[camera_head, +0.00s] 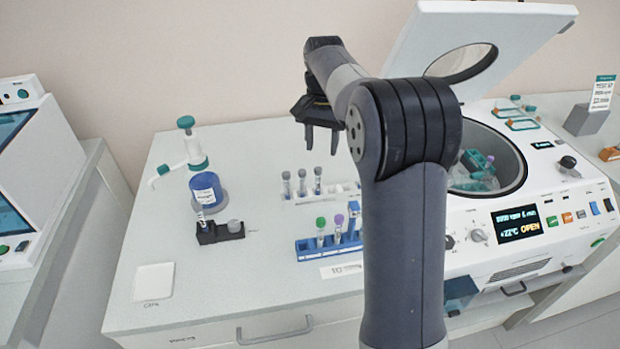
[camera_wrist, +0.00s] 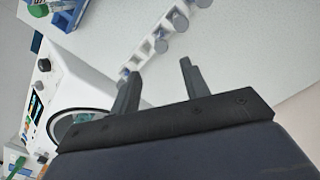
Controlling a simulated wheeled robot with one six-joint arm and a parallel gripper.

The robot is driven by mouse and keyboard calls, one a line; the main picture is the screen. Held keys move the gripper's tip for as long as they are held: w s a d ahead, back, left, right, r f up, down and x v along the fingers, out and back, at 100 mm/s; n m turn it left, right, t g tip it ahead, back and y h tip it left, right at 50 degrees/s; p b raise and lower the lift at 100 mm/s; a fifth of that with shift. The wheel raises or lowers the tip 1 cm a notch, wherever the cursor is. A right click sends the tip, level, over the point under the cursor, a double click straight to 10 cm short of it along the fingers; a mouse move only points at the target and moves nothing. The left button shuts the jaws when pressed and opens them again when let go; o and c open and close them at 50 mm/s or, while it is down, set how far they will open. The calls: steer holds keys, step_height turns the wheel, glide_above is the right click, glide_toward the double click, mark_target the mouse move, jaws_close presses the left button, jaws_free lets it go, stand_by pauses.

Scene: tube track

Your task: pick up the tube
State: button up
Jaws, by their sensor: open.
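My gripper (camera_head: 321,150) is open and empty, held above the back of the bench with its fingers pointing down. It also shows in the wrist view (camera_wrist: 159,70). A white rack (camera_head: 331,191) below it holds grey-capped tubes (camera_head: 302,180); they also show just beyond my fingertips in the wrist view (camera_wrist: 161,45), apart from them. A blue rack (camera_head: 308,251) nearer the front holds a green-capped tube (camera_head: 320,231), a purple-capped tube (camera_head: 338,227) and others. My arm partly hides the right ends of both racks. Which tube is meant, I cannot tell.
A centrifuge (camera_head: 520,270) stands at right with its lid (camera_head: 420,40) raised and its display reading OPEN. A blue-bodied dispenser bottle (camera_head: 206,189) and a black holder (camera_head: 219,233) stand at left. A white pad (camera_head: 154,282) lies front left. The bench centre-left is clear.

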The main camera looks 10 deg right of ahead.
mark_target(318, 168)
step_height(318, 168, down, 4)
steer(key=shift+s+f, duration=0.1)
steer(key=shift+f, duration=0.1)
steer(key=f, duration=0.2)
steer(key=a+f+p, duration=0.1)
steer(key=f, duration=0.1)
steer(key=shift+s+f, duration=0.1)
steer(key=shift+s, duration=0.1)
steer(key=shift+f, duration=0.45)
steer(key=c, duration=0.8)
step_height(318, 168, up, 10)
steer(key=shift+r+b, duration=0.1)
steer(key=shift+b, duration=0.25)
steer(key=shift+c, duration=0.2)
